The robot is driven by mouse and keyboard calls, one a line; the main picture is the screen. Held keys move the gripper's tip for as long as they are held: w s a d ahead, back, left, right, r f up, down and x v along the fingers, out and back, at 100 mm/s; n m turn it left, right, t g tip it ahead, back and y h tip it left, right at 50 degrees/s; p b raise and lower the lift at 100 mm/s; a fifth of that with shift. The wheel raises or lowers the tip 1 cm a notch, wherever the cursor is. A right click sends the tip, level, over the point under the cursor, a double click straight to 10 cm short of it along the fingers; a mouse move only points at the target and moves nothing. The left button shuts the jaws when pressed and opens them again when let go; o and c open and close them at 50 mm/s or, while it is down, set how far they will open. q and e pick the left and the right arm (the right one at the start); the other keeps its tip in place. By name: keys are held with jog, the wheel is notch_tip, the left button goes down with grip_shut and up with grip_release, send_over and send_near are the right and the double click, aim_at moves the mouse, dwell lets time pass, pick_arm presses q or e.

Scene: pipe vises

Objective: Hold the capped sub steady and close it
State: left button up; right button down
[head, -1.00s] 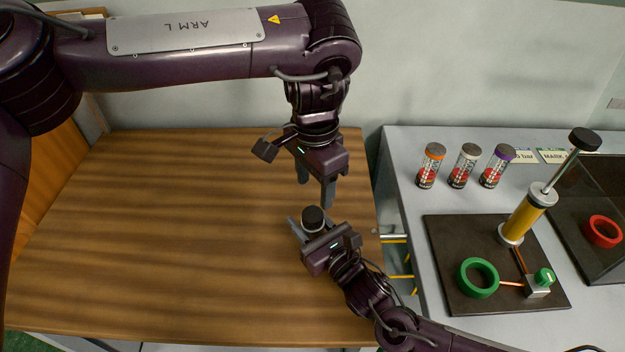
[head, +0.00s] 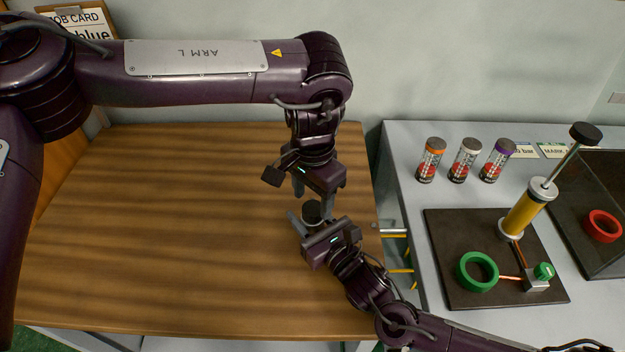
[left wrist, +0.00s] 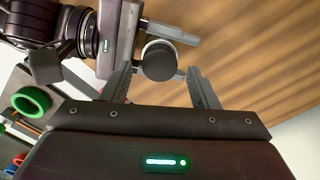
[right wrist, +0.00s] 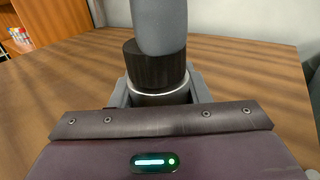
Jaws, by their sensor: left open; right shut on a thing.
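The capped sub (head: 314,222) is a short dark upright cylinder with a black cap (head: 312,209) on top. My right gripper (head: 311,226) is shut on its lower body, above the wooden table. In the right wrist view the ribbed cap (right wrist: 150,68) sits above a thin pale ring, with the right fingers (right wrist: 158,92) on either side of the body. My left gripper (head: 314,197) is open and points down over the cap. In the left wrist view the round cap (left wrist: 159,60) lies between the open left fingers (left wrist: 161,72), with gaps at both sides.
The wooden table (head: 170,220) is otherwise bare. On the grey bench at right stand several capped tubes (head: 465,160), a yellow hand pump (head: 528,208), a green ring (head: 477,272) and a red ring (head: 603,226). A job card (head: 78,28) stands at upper left, partly hidden.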

aim_at(313, 226)
pick_arm(q)
jog(key=shift+f, duration=1.3)
jog(key=shift+c, duration=0.3)
